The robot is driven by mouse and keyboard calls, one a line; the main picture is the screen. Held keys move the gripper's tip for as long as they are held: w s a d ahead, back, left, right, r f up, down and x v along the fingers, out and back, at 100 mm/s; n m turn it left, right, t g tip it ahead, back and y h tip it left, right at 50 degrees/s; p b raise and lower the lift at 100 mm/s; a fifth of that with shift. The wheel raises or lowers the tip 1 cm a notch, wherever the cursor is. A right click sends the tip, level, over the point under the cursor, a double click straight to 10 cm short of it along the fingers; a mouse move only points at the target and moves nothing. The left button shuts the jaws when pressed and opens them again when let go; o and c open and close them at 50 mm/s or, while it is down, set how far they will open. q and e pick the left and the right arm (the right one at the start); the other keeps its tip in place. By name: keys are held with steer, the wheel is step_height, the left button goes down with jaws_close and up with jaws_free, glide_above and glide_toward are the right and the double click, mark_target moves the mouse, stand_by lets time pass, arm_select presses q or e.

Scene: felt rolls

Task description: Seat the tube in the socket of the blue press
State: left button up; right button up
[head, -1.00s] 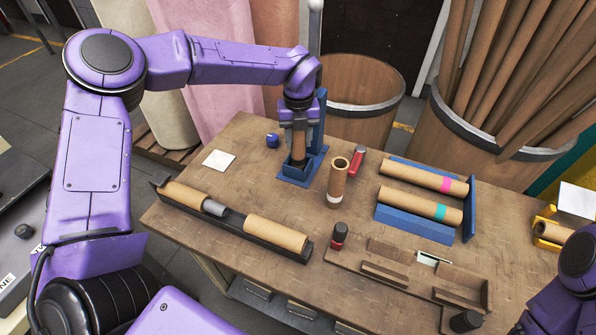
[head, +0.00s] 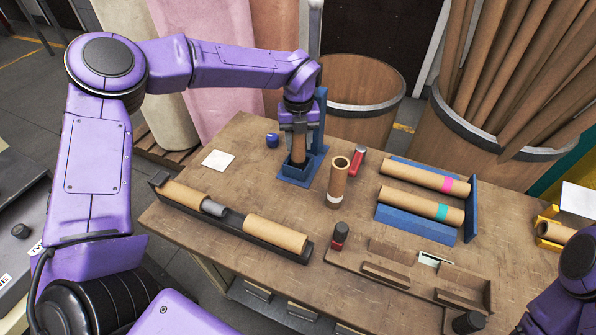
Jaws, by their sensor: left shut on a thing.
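The blue press (head: 318,135) stands at the back of the table, with its square blue socket (head: 297,176) at its base. My left gripper (head: 298,140) points down over the socket and is shut on a brown cardboard tube (head: 299,150). The tube is upright and its lower end is at the socket's opening; the socket walls hide that end, so I cannot tell how deep it sits. My right arm shows at the lower right edge, but its gripper is not in view.
Close right of the press are an upright tube with a white band (head: 338,180) and a red tool (head: 357,161). A blue rack (head: 415,222) holds banded tubes. A black tray (head: 230,228) holds tubes at front left. A wooden divided tray (head: 400,270) lies front right.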

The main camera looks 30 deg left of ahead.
arm_select(q)
steer(key=shift+f, duration=0.15)
steer(key=o, duration=1.3)
step_height(320, 180, up, 10)
steer(key=shift+f+b, duration=0.15)
steer(key=shift+b, duration=0.75)
steer(key=shift+r, duration=0.45)
